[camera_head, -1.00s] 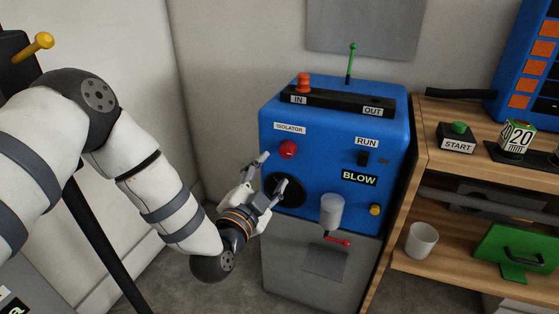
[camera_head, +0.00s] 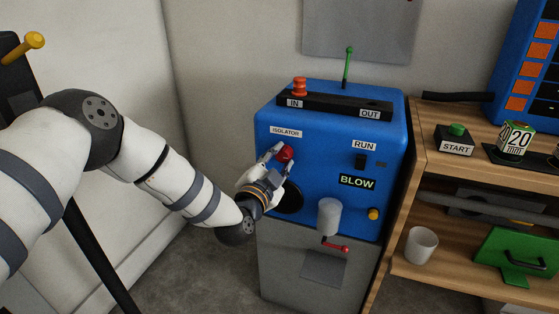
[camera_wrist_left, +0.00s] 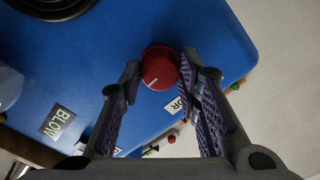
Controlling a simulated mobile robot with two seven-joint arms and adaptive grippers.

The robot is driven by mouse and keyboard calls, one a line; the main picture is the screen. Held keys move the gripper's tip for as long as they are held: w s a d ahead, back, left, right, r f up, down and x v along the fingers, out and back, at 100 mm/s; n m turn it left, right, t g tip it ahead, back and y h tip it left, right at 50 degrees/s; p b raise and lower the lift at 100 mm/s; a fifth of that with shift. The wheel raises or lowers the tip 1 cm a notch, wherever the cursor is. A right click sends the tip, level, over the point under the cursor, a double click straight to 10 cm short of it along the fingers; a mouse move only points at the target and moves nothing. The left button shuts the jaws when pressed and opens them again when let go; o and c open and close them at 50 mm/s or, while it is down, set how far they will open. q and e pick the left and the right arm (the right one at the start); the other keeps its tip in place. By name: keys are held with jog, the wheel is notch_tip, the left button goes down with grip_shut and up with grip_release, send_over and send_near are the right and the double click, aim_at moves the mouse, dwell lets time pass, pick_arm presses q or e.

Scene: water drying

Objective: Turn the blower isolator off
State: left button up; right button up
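The red isolator knob (camera_head: 286,153) sits on the front of the blue blower box (camera_head: 325,150), under the ISOLATOR label (camera_head: 286,132). In the left wrist view the knob (camera_wrist_left: 160,68) shows a white pointer line, tilted from the picture's horizontal. My left gripper (camera_head: 282,156) is at the knob with one finger on each side. In the left wrist view its fingertips (camera_wrist_left: 160,72) are close in against the knob's two edges and look shut on it. The fingers partly cover the knob in the head view. My right gripper is not in view.
A black round opening (camera_head: 290,198) lies just below the knob. A white cylinder (camera_head: 329,216), a black RUN switch (camera_head: 361,161) and a yellow button (camera_head: 374,214) are on the same front. A wooden shelf (camera_head: 425,145) stands to the right.

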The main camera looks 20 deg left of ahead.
pick_arm(q)
jog(key=shift+n, duration=0.4)
jog(key=n, duration=0.3)
jog(key=shift+r+p, duration=0.1)
jog(key=shift+p, duration=0.3)
jog(key=n, duration=0.4)
jog(key=shift+n, duration=0.3)
jog(key=n, duration=0.4)
jog(key=shift+n, duration=0.3)
jog(key=n, duration=0.4)
jog(key=shift+n, duration=0.4)
jog(key=o, duration=1.1)
jog(key=shift+o, duration=0.2)
